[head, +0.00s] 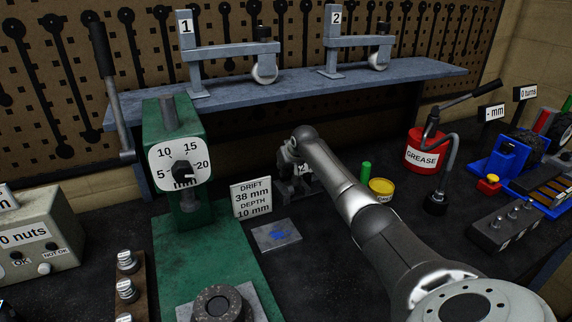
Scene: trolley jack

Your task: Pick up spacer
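I cannot make out for certain which thing is the spacer. My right arm reaches in from the lower right, and its gripper (290,162) is at the back of the bench, beside a small grey block marked 2 (303,169). The arm hides much of the gripper, so its fingers and anything between them do not show clearly. A grey plate with a blue mark (290,241) lies on the bench in front of it, apart from the gripper. My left gripper is not in view.
A green press (165,125) stands at left, with a dark ring (218,303) on its base. A drift sign (252,198), yellow tin (381,187), green cylinder (365,171) and red grease can (426,152) surround the arm. A shelf (300,82) overhangs the back.

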